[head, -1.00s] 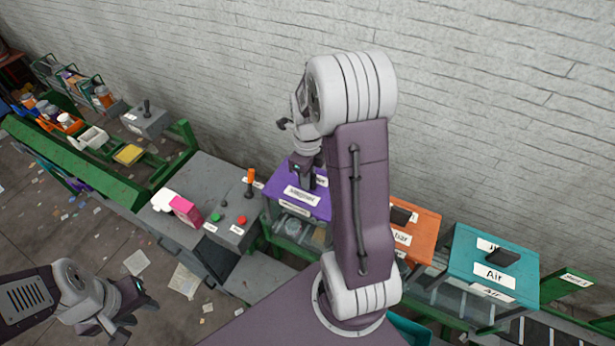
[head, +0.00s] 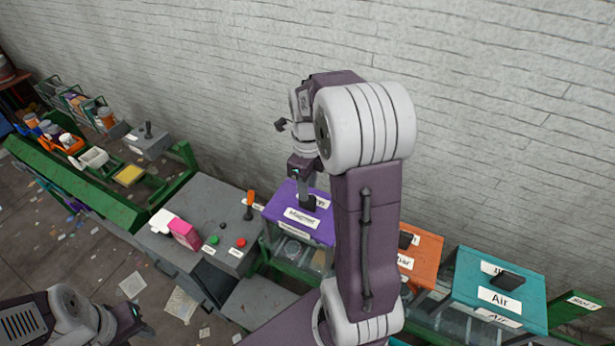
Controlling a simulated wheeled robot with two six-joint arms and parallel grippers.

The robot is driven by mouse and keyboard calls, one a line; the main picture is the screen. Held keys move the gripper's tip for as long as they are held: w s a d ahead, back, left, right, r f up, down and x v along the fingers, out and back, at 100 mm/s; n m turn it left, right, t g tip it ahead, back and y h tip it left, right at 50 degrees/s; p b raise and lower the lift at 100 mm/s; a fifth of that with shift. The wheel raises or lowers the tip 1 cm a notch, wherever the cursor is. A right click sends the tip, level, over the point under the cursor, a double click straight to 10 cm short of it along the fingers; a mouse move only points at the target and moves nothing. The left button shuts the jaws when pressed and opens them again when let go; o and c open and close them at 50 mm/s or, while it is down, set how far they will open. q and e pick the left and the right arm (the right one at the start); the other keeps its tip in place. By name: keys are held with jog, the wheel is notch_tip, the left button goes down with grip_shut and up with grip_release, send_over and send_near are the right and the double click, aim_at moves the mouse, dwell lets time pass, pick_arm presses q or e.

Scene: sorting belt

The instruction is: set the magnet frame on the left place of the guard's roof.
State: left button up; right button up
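The magnet frame (head: 270,216) is the purple-topped box labelled "Magnet", left of the orange and teal ones. A black handle (head: 309,203) stands on its top. My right gripper (head: 305,190) points down over that top, its fingers at the handle. Whether they close on it is too small to tell. My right arm hides the frame's right side. My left gripper (head: 144,322) is low at the left, apart from everything, with its fingers seemingly spread and empty. I cannot tell which surface is the guard's roof or its left place.
An orange box (head: 424,254) and a teal box (head: 470,285) labelled "Air" stand to the right. A grey control bench (head: 205,195) left of the magnet frame carries an orange-handled lever, buttons and a pink-and-white object. A brick wall (head: 480,120) runs behind.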

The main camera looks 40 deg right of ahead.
notch_tip(320, 180, up, 5)
jog(key=shift+s+r, duration=0.1)
jog(key=shift+r, duration=0.3)
jog(key=a+f+n, duration=0.2)
jog(key=n, duration=0.2)
jog(key=s+a+f+n, duration=0.1)
jog(key=a+f+n, duration=0.1)
jog(key=n, duration=0.2)
jog(key=a+f+n, duration=0.2)
jog(key=n, duration=0.2)
jog(key=shift+s+a, duration=0.25)
jog(key=shift+s, duration=0.1)
jog(key=s+a+f+n+t, duration=0.1)
jog(key=s+a+f+n, duration=0.55)
jog(key=n, duration=1.15)
notch_tip(320, 180, down, 11)
jog(key=b, duration=1.1)
jog(key=shift+w+r, duration=0.15)
jog(key=shift+a, duration=0.1)
